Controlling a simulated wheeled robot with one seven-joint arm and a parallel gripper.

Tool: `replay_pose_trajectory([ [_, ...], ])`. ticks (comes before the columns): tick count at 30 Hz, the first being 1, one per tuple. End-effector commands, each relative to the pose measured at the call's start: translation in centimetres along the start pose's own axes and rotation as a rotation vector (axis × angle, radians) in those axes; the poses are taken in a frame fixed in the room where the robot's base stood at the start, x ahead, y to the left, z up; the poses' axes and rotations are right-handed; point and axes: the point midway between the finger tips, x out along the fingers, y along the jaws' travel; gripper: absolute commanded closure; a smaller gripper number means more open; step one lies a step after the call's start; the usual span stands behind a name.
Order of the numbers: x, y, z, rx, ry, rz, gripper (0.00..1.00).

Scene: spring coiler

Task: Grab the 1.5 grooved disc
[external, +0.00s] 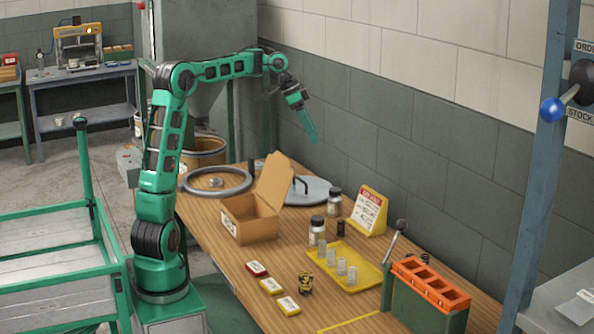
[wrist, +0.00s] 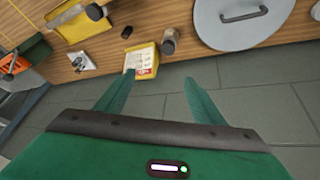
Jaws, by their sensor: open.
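I cannot pick out a disc marked 1.5; no such marking is legible. Near the front of the bench in the external view lie a small red piece with a pale label (external: 256,269) and two yellow pieces with pale labels, one here (external: 271,286) and one nearer the edge (external: 288,305). A small black-and-yellow round object (external: 305,284) stands beside them. My gripper (external: 312,138) is raised high near the wall, far from these pieces. In the wrist view my gripper (wrist: 159,80) has its two green fingers spread apart with nothing between them.
An open cardboard box (external: 250,220), a grey lid with a handle (external: 308,191) and jars (external: 317,231) stand on the bench. A yellow sign (external: 368,212), a yellow tray (external: 370,275) with grey cylinders and an orange-topped rack (external: 430,285) are to the right.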

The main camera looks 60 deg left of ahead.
Motion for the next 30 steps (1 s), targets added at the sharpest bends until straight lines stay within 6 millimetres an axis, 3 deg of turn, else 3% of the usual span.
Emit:
replay_pose_trajectory([
  [1,-0.4,-3.4,0.7,-0.020,0.036,-0.003,0.37],
  [8,-3.3,-16.1,4.6,-0.057,0.219,-0.033,0.37],
  [12,-6.1,-23.5,8.9,-0.083,0.340,-0.076,0.37],
  [15,-8.3,-27.9,12.5,-0.097,0.421,-0.115,0.37],
  [21,-11.7,-33.1,18.1,-0.113,0.529,-0.179,0.37],
  [30,-15.3,-37.4,24.6,-0.133,0.629,-0.257,0.37],
])
